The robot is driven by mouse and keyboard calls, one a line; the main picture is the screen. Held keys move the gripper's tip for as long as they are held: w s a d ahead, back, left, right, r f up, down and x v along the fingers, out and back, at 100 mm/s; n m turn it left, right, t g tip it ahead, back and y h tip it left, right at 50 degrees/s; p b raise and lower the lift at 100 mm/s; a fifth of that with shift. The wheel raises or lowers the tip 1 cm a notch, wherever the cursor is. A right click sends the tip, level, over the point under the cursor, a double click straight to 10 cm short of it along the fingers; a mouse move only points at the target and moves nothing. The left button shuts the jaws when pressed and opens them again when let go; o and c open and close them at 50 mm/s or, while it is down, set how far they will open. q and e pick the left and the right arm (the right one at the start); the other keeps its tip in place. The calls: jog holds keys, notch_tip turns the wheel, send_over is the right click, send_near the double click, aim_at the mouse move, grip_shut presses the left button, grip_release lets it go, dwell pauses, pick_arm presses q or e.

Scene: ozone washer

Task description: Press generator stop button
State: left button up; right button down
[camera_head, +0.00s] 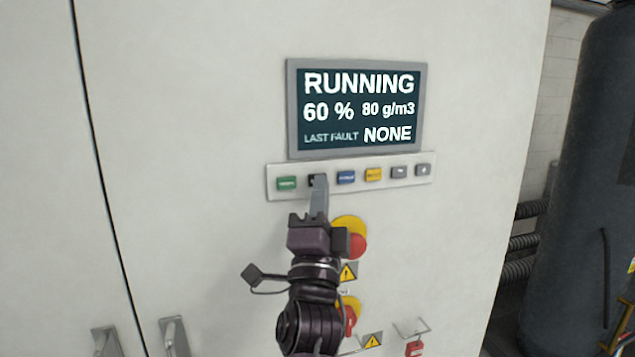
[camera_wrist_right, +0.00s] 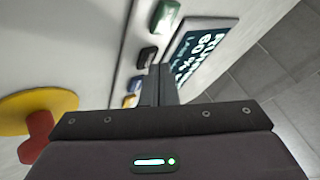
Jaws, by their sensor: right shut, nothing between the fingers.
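The generator's button strip (camera_head: 350,176) sits under a screen (camera_head: 357,108) that reads RUNNING, 60 %, 80 g/m3, LAST FAULT NONE. From left it holds a green button (camera_head: 286,183), a black button (camera_head: 313,181), a blue one (camera_head: 346,177), a yellow one (camera_head: 373,174) and grey ones. My right gripper (camera_head: 319,183) is shut and empty, its fingertips over the black button and partly hiding it. In the wrist view the fingertips (camera_wrist_right: 159,72) are close to the black button (camera_wrist_right: 147,55); I cannot tell if they touch. My left gripper is not in view.
A red knob on a yellow disc (camera_head: 355,240) sits just below the strip, beside my right gripper. A second red and yellow switch (camera_head: 350,315) is lower, partly behind my arm. Door handles (camera_head: 174,337) are lower left. A dark tank (camera_head: 590,180) stands at right.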

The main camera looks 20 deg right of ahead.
jog(key=shift+w, duration=0.35)
dwell(0.7)
jog(key=shift+s, duration=0.15)
jog(key=shift+s+b, duration=0.4)
jog(key=shift+s, duration=0.25)
jog(key=s+b, duration=0.1)
jog(key=s, duration=0.4)
jog(key=shift+d, duration=0.15)
dwell(0.6)
